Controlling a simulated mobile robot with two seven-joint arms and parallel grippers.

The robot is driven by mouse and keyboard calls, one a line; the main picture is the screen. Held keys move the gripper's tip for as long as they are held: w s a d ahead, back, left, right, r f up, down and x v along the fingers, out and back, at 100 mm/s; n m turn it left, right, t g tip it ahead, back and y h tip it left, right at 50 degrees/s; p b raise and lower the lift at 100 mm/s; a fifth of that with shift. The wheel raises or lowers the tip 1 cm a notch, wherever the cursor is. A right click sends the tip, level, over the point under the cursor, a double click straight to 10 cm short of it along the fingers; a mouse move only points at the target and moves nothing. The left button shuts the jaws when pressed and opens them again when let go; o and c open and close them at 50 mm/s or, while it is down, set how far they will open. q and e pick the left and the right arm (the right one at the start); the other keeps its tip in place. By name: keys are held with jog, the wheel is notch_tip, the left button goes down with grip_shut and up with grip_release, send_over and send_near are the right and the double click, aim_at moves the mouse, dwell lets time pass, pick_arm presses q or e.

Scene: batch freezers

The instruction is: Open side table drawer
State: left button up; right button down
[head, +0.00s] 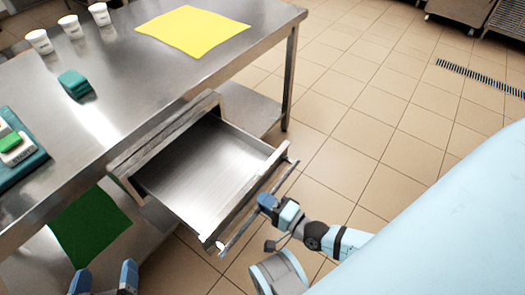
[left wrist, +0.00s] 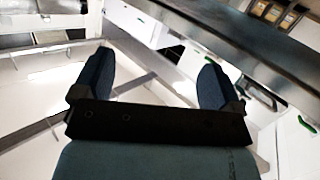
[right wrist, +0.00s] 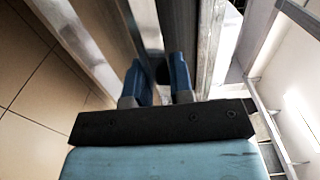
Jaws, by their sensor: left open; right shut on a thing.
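The side table (head: 100,75) is stainless steel. Its drawer (head: 205,165) is pulled out and looks empty. A long bar handle (head: 240,227) runs along the drawer front. My right gripper (head: 266,203) is shut on the handle near its middle. In the right wrist view my right gripper's blue fingers (right wrist: 163,80) close in beside metal bars, with the exact contact partly hidden. My left gripper (head: 104,278) is open and empty at the bottom left of the head view, apart from the drawer. Its spread fingers also show in the left wrist view (left wrist: 155,82).
On the tabletop are white cups (head: 70,27), a yellow cloth (head: 193,30), teal sponges (head: 75,84) and a teal tray (head: 20,160). A green cloth (head: 90,228) lies on the lower shelf.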

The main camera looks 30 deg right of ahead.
jog(key=c, duration=1)
grip_release()
jog(key=shift+r, duration=0.1)
